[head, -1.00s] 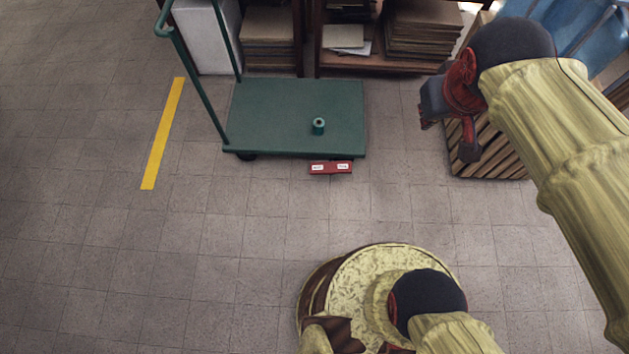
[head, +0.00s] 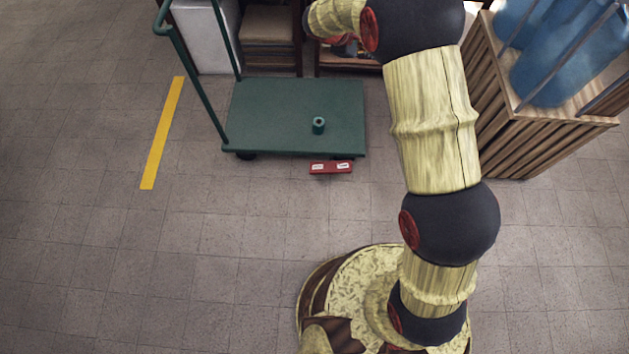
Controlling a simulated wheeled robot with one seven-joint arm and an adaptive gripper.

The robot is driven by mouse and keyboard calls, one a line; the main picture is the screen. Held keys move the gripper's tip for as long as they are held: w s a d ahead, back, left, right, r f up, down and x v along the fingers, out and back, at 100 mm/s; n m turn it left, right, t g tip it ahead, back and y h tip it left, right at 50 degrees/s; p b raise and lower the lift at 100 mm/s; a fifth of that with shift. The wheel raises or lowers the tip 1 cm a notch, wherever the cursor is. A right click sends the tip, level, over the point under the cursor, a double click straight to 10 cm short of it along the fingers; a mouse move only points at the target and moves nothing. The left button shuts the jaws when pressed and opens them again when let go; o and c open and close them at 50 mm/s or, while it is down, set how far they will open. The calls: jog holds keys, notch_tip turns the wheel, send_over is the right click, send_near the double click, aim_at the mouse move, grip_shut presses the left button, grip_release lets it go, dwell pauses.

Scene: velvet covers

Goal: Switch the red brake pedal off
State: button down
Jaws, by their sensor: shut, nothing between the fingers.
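The red brake pedal (head: 331,167) is a small red bar low at the front edge of the green platform cart (head: 270,115), right of the cart's middle. It bears two white labels, too small to read, and I cannot tell which side is pressed. My arm rises from the bottom and bends left at the top edge of the head view. Its fingers cannot be made out there; the end of the arm is hidden or out of the picture, far above and beyond the pedal.
A small green cylinder (head: 318,125) stands on the cart. The cart's handle (head: 190,80) rises at its left. A wooden crate with blue bottles (head: 545,115) stands at the right. A yellow strip (head: 163,132) marks the floor at left. The floor before the pedal is clear.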

jog(key=w+a+f+n+t, duration=0.15)
jog(key=a+f+n, duration=0.25)
jog(key=f, duration=0.9)
jog(key=w+a+f+n+t, duration=0.1)
jog(key=w+a+f+n, duration=0.3)
jog(key=f, duration=0.9)
jog(key=s+a+f+n+t, duration=0.1)
jog(key=a+f+n, duration=0.3)
jog(key=f, duration=0.8)
jog(key=s+a+f+n+y, duration=0.1)
jog(key=s+f+n, duration=0.2)
jog(key=s+f, duration=0.4)
jog(key=s+a+f+n+t+y, duration=0.1)
jog(key=s+f+n, duration=0.3)
jog(key=f, duration=1.2)
jog(key=s+a+f+n+y, duration=0.2)
jog(key=s+f+n+y, duration=0.1)
jog(key=s+f, duration=0.8)
jog(key=shift+a+f+n+t+b, duration=0.25)
jog(key=shift+f+n+t+b, duration=0.15)
jog(key=shift+f, duration=0.25)
jog(key=shift+w+f, duration=0.1)
